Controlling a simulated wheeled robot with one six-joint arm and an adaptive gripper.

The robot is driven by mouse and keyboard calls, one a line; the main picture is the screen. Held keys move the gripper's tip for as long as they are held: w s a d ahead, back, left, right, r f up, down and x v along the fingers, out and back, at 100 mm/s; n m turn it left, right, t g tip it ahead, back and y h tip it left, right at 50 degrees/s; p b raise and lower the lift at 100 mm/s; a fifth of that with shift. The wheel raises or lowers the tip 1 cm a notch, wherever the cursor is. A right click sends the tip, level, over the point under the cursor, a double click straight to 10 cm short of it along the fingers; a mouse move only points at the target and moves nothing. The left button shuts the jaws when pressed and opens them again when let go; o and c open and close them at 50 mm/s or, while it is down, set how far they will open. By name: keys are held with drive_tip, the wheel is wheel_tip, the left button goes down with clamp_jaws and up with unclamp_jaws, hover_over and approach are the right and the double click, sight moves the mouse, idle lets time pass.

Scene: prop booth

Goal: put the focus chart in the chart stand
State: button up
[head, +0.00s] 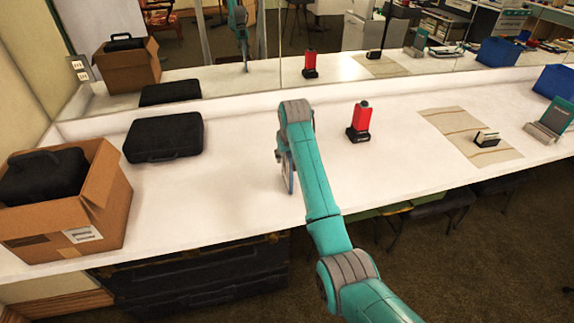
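My arm reaches over the white counter, and its wrist and forearm cover most of my gripper (287,172). A thin, flat, blue-edged piece shows beside the wrist, close to the counter top. It may be the focus chart or part of my gripper; I cannot tell which. The fingers do not show clearly, so open or shut cannot be told. A teal and grey stand with a leaning back panel (550,119), possibly the chart stand, is at the far right. A small black holder with a cream face (487,139) sits on the striped cloth; it could also be the stand.
A red and black device (360,123) stands right of my wrist. The striped cloth (452,123) lies further right, with a blue bin (556,82) behind. A black case (164,137) and a cardboard box (110,215) holding another case are left. A mirror (330,68) lines the back.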

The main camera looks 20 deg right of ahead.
clamp_jaws()
